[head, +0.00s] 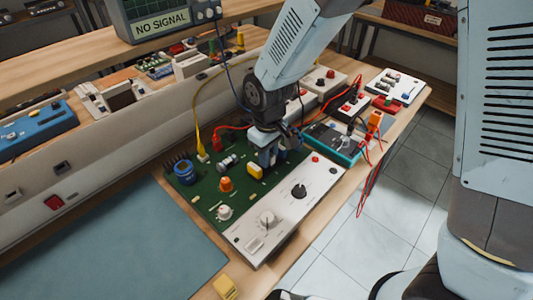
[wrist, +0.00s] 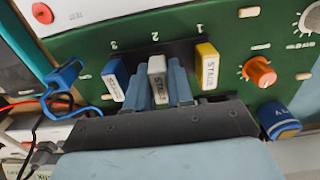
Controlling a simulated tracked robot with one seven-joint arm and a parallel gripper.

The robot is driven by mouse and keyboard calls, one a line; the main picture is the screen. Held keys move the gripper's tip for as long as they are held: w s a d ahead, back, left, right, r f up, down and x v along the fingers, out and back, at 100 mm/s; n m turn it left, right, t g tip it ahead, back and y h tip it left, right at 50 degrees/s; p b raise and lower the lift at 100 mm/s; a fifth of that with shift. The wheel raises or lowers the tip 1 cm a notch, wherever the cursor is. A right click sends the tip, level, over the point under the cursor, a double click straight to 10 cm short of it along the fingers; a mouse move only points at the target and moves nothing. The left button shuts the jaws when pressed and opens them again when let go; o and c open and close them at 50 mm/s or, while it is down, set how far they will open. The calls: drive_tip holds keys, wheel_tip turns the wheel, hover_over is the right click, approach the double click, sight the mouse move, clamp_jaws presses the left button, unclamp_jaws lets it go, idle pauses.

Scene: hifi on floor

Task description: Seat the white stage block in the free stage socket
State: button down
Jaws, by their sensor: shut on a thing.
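My gripper (wrist: 159,88) is shut on the white stage block (wrist: 157,72), with one finger on each side of it. The block stands in line between a blue stage block (wrist: 114,78) on its left and a yellow stage block (wrist: 207,64) on its right, at the mark 2 of the black socket strip (wrist: 150,50). Its lower end is hidden, so I cannot tell whether it is fully down. In the head view my gripper (head: 268,156) is over the green board (head: 205,193), behind the yellow block (head: 255,171); the white block is not clearly visible there.
An orange knob (wrist: 260,71) and a blue cylinder (wrist: 278,120) stand right of the blocks. A blue plug (wrist: 63,76) with its cable is at the left. A white panel (head: 283,215) fronts the board. The blue-grey mat (head: 110,245) is clear.

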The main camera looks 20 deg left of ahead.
drive_tip(key=shift+f, duration=0.6)
idle(0.7)
idle(0.3)
drive_tip(key=c, duration=0.9)
unclamp_jaws()
wheel_tip(320, 180, up, 14)
drive_tip(key=shift+f, duration=0.15)
